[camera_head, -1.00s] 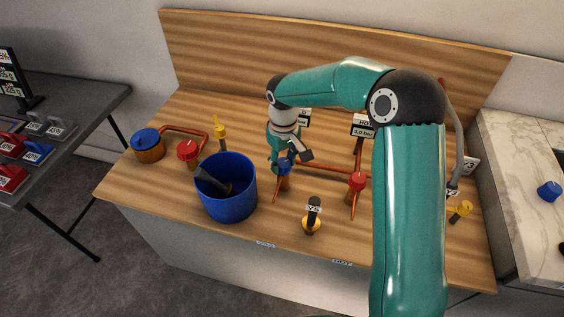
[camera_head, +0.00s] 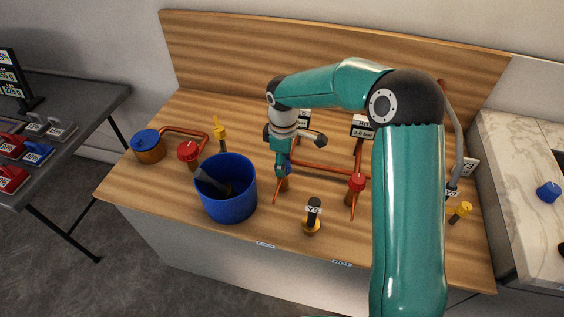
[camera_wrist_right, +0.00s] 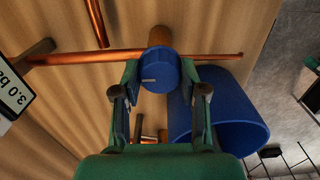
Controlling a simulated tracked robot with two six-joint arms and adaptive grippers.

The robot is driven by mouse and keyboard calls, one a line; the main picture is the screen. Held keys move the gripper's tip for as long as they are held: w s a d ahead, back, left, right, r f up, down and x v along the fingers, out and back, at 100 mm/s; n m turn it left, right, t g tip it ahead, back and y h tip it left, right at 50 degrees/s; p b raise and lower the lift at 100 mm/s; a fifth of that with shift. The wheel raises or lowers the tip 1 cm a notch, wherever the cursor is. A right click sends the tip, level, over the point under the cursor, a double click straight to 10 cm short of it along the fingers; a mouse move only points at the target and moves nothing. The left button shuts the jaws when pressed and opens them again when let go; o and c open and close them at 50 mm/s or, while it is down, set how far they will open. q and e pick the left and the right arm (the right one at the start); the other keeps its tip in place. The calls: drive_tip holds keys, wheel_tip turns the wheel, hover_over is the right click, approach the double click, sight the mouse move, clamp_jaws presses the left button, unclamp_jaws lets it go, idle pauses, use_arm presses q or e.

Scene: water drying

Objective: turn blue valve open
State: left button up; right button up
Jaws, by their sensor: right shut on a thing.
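The blue valve (camera_head: 285,167) stands on a copper pipe stub at the middle of the wooden bench, just right of the blue bucket. In the right wrist view its round blue knob (camera_wrist_right: 160,72) carries a pale mark and sits between my fingertips. My right gripper (camera_head: 284,160) points down from above and is shut on the knob, one finger on each side; it also shows in the right wrist view (camera_wrist_right: 160,75). The arm partly hides the valve in the head view. My left gripper is not in view.
The blue bucket (camera_head: 228,205) holds a dark object close to the left. A red valve (camera_head: 356,183) stands to the right, a black-handled valve (camera_head: 313,210) in front. A red valve (camera_head: 187,150) and a yellow valve (camera_head: 219,130) stand behind the bucket.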

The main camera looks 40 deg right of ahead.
idle(0.4)
drive_tip(key=o, duration=1.1)
drive_tip(key=shift+o, duration=0.2)
wheel_tip(320, 180, up, 12)
drive_tip(key=shift+f, duration=0.1)
